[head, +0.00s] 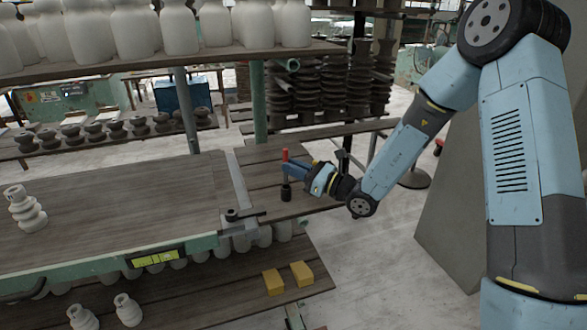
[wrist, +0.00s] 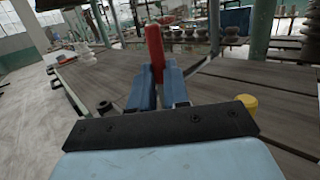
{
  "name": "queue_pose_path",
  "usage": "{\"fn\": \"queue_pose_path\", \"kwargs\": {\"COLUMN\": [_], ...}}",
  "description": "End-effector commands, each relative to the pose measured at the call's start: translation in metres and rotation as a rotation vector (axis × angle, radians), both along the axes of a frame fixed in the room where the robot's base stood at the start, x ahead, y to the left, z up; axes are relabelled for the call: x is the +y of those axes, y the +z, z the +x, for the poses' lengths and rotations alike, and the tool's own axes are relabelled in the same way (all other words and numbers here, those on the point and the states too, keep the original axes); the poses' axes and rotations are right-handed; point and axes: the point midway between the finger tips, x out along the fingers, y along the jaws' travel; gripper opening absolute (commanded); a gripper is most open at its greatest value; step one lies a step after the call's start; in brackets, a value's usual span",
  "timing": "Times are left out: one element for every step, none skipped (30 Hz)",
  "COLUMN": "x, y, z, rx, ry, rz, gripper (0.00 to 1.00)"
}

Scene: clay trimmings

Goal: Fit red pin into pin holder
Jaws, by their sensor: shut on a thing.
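The red pin (head: 285,155) is upright in the head view, between the fingertips of my gripper (head: 292,170). In the wrist view, the red pin (wrist: 155,48) rises above the two blue fingers of my gripper (wrist: 157,88), tilted slightly. My gripper is shut on it above the plank table. A short black cylinder (head: 286,192) shows directly below the pin in the head view. I cannot tell whether it is the pin holder or the pin's lower end, nor whether they touch. A dark ring-shaped piece (wrist: 104,107) lies left of the fingers in the wrist view.
A black clamp-like fitting (head: 240,213) lies at the table's near edge. A white ribbed insulator (head: 25,210) stands on the wooden tabletop (head: 120,210) at left. Two yellow blocks (head: 287,277) lie on the lower shelf. A green post (head: 258,100) stands behind my gripper.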

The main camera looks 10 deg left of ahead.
Motion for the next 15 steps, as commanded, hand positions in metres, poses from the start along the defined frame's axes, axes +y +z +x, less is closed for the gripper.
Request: {"fn": "queue_pose_path", "kwargs": {"x": [0.0, 0.0, 0.0, 0.0, 0.0, 0.0, 0.0, 0.0, 0.0, 0.0, 0.0, 0.0, 0.0, 0.0, 0.0], "y": [0.0, -0.0002, -0.0006, -0.0011, -0.0017, -0.0025, -0.0031, -0.0036, -0.0044, -0.0049, -0.0056, -0.0064, -0.0069, -0.0075, -0.0083], "z": [0.0, 0.0, 0.0001, 0.0001, 0.0001, 0.0001, 0.0001, 0.0001, 0.0002, 0.0002, 0.0002, 0.0002, 0.0002, 0.0002, 0.0003], "rx": [0.0, 0.0, 0.0, 0.0, 0.0, 0.0, 0.0, 0.0, 0.0, 0.0, -0.001, -0.001, -0.001, -0.001, -0.001], "ry": [0.0, 0.0, 0.0, 0.0, 0.0, 0.0, 0.0, 0.0, 0.0, 0.0, 0.0, 0.0, 0.0, 0.0, 0.0], "rz": [0.0, 0.0, 0.0, 0.0, 0.0, 0.0, 0.0, 0.0, 0.001, 0.001, 0.001, 0.001, 0.001, 0.001, 0.001], "gripper": [0.0, 0.0, 0.0, 0.0, 0.0, 0.0, 0.0, 0.0, 0.0, 0.0, 0.0, 0.0, 0.0, 0.0, 0.0]}}
